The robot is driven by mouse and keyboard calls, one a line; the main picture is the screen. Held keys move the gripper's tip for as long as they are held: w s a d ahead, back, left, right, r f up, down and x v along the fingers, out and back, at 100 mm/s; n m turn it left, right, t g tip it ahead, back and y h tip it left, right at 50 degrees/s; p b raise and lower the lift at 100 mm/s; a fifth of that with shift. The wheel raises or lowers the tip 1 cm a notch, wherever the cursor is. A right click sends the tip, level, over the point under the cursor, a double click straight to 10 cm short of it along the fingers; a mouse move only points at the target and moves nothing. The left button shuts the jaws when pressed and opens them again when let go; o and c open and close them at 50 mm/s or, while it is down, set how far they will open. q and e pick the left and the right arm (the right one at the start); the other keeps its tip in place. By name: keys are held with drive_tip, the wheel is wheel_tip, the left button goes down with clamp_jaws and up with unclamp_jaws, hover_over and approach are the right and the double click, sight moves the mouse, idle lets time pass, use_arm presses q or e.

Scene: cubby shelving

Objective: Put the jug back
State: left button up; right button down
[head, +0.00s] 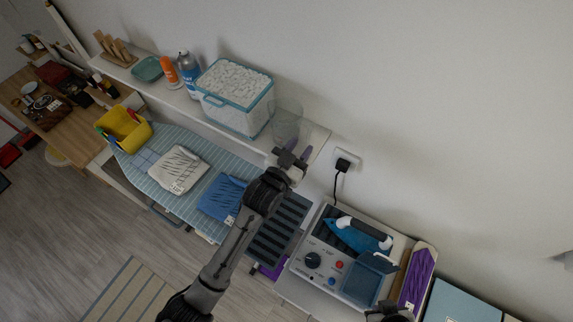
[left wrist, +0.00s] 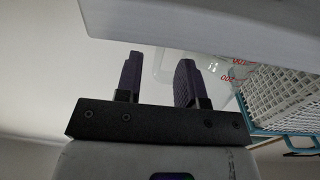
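The clear see-through jug (head: 287,120) stands on the white shelf, to the right of the white basket. My left gripper (head: 294,152) is just in front of the jug, at the shelf's right end. In the left wrist view, its two dark fingers (left wrist: 158,80) are apart. The jug (left wrist: 228,66), with red markings, shows behind the right finger, and its edge shows in the gap. I see nothing clearly clamped. A dark part at the bottom edge of the head view seems to be my right gripper (head: 389,314); its fingers are not clear.
The white-filled basket (head: 235,97) stands beside the jug, with spray cans (head: 188,72) further left. Below is an ironing board (head: 150,165) with folded cloths. A wall socket with a plug (head: 345,161) and an iron station (head: 340,255) lie to the right.

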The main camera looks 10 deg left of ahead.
use_arm(q)
drive_tip(key=v, duration=0.7)
drive_tip(key=shift+b, duration=0.45)
drive_tip(key=shift+s, duration=0.1)
drive_tip(key=s+a+f+n+g+y, duration=0.2)
drive_tip(key=s+a+f+g+y, duration=0.35)
drive_tip(key=s+a+f, duration=0.6)
drive_tip(key=s+a+f+n+g+y, duration=0.1)
drive_tip(key=s+a+g, duration=0.2)
drive_tip(key=s, duration=0.6)
drive_tip(key=s+a+f+n+g+y, duration=0.1)
drive_tip(key=s+a+f+g, duration=0.1)
drive_tip(key=s, duration=0.7)
drive_tip(key=shift+a+f+g, duration=0.15)
drive_tip(key=shift+a+g, duration=0.45)
drive_tip(key=shift+g, duration=0.35)
drive_tip(key=shift+y, duration=0.25)
